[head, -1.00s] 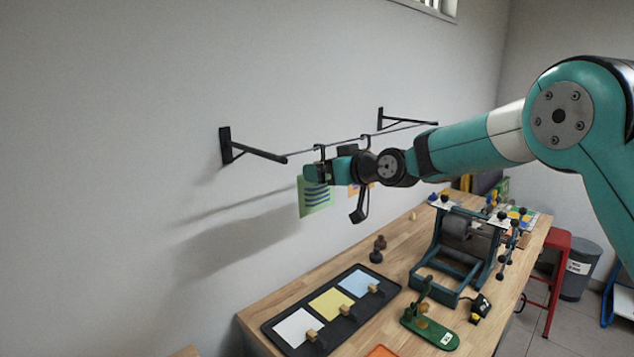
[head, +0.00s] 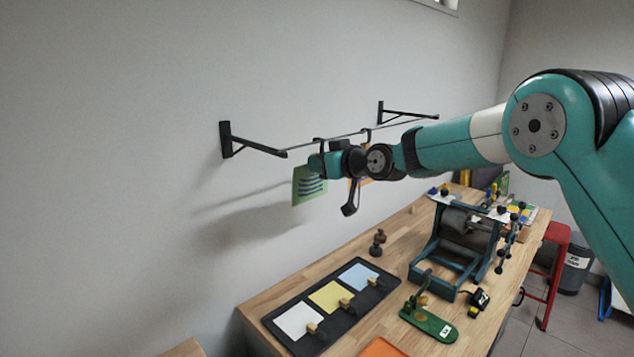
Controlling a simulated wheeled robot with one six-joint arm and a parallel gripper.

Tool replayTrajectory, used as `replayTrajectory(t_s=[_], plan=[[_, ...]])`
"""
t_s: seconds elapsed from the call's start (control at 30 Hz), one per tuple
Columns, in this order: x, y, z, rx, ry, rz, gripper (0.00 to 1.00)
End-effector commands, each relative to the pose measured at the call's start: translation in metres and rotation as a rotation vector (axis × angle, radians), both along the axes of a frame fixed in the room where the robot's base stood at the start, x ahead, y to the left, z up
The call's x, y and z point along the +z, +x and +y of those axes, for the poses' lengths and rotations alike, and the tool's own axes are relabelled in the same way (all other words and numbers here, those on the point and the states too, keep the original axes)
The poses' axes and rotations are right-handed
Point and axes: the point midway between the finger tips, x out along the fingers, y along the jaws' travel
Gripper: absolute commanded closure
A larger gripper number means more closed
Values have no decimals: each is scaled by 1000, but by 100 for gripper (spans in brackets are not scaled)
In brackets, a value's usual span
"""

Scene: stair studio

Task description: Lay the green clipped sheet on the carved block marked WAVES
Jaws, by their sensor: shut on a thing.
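The green sheet (head: 309,188) with blue wavy stripes hangs upright beside the wall, below the line. My gripper (head: 321,166) is shut at its top edge, holding it; the jaws and any clip there are too small to make out. No lettering WAVES can be read, and I cannot tell which thing is that carved block. A black tray (head: 333,338) on the bench holds a white tile (head: 298,320), a yellow tile (head: 329,296) and a blue tile (head: 358,275), each with a small wooden piece at its edge.
A line (head: 345,136) runs between two wall brackets, close to my gripper. An orange sheet (head: 366,181) hangs partly hidden behind my wrist. On the bench stand a teal-framed press (head: 437,262), a green stapler-like tool (head: 432,325) and dark knobs (head: 377,243).

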Motion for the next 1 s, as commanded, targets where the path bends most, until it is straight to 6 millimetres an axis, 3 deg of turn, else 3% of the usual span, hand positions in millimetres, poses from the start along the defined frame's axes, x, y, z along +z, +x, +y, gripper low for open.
replayTrajectory(t_s=[1.0], plan=[[23,0,0,0,0,0,89]])
